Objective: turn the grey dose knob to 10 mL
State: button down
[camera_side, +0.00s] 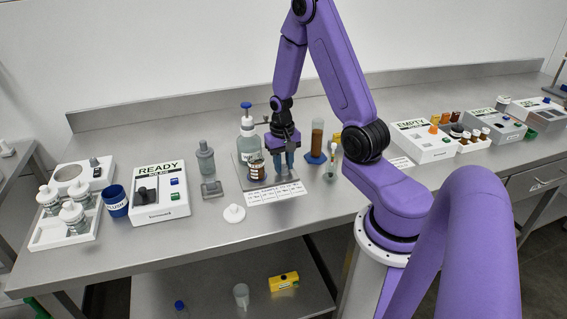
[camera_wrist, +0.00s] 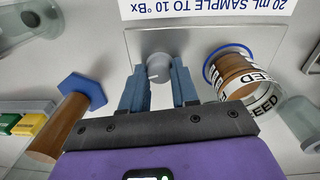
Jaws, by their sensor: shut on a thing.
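The grey dose knob (camera_wrist: 159,67) shows in the wrist view between my two blue fingers, at the edge of a grey plate (camera_wrist: 200,42). A short white mark shows on the knob; I cannot read a dose scale. My gripper (camera_wrist: 159,82) is shut on the knob, one finger on each side. In the side view my gripper (camera_side: 283,158) points down over the middle of the bench, and its fingers and arm hide the knob. A bottle with a blue top (camera_side: 247,128) stands just left of my gripper.
A FEED jar (camera_wrist: 238,80) stands close right of my fingers in the wrist view. A brown-filled cylinder (camera_side: 317,140) stands right of my gripper. A white label card (camera_side: 276,193) lies in front. The READY box (camera_side: 160,192) is further left, the EMPTY box (camera_side: 423,142) further right.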

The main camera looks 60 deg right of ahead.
aim_at(284, 168)
jog(key=n, duration=1.1)
jog(key=shift+n, duration=1.8)
jog(key=c, duration=0.8)
grip_release()
jog(key=shift+c, duration=0.2)
notch_tip(284, 168, up, 17)
jog(key=shift+s+a+r, duration=0.2)
jog(key=shift+a, duration=0.05)
